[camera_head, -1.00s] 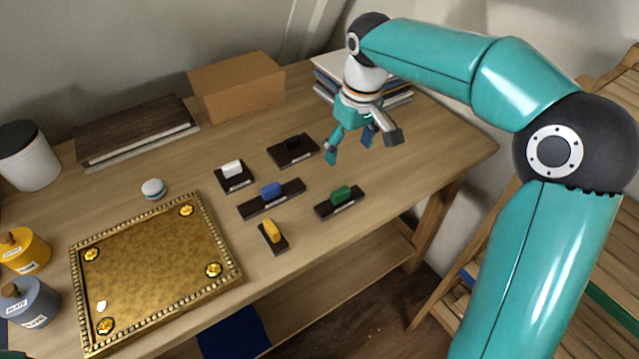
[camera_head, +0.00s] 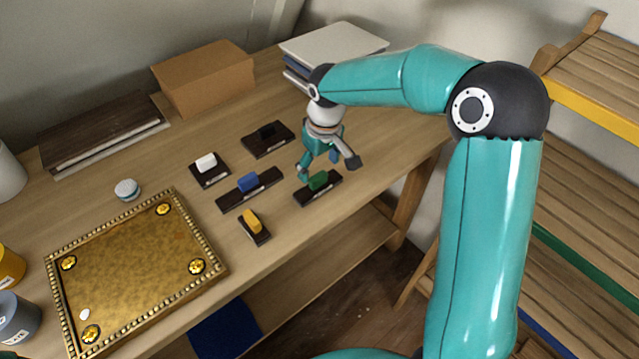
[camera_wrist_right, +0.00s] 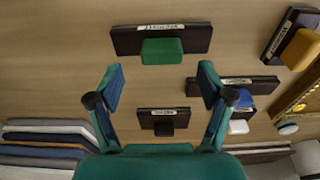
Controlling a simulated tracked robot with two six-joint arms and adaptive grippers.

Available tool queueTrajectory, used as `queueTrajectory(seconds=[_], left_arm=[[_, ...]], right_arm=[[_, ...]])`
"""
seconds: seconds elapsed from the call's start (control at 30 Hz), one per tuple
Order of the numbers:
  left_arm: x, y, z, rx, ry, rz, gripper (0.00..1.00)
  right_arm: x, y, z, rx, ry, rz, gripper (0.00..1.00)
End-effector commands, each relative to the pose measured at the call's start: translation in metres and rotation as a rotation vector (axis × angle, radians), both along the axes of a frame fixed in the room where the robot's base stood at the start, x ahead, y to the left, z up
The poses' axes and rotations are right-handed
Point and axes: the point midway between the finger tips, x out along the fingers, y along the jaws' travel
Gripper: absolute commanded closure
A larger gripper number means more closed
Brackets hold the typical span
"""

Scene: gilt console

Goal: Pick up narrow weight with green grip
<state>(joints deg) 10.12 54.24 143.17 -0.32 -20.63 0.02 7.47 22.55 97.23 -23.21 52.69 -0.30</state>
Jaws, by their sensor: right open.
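The weight with the green grip is a dark flat bar (camera_head: 305,196) with a green block (camera_head: 318,181) on top, lying near the table's front right edge. In the wrist view its dark bar (camera_wrist_right: 201,40) and green block (camera_wrist_right: 161,51) lie ahead of the fingers, centred between them. My right gripper (camera_head: 322,168) is open and empty, pointing down just behind and above the green block; it also shows in the wrist view (camera_wrist_right: 160,78). It appears apart from the weight. My left gripper is not in view.
Other dark weights carry blue (camera_head: 247,182), yellow (camera_head: 252,221), white (camera_head: 206,162) and black (camera_head: 267,132) grips. A gilt plate (camera_head: 130,270) lies at left. A cardboard box (camera_head: 203,78) and stacked books (camera_head: 330,45) stand behind. The tabletop's right end is clear.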

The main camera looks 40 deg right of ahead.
Motion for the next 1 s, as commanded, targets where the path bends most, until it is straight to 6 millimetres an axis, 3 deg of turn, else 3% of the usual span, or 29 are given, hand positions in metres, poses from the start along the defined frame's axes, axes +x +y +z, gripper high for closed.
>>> queueTrajectory(seconds=[0.3, 0.57, 1.0], left_arm=[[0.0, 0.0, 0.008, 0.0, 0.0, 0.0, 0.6], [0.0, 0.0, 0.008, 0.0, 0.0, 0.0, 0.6], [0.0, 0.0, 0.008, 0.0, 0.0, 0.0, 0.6]], right_arm=[[0.001, 0.002, -0.041, 0.001, 0.003, 0.0, 0.21], [0.002, 0.003, -0.044, 0.001, 0.0, 0.0, 0.21], [0.002, 0.002, -0.043, 0.001, 0.0, 0.0, 0.93]])
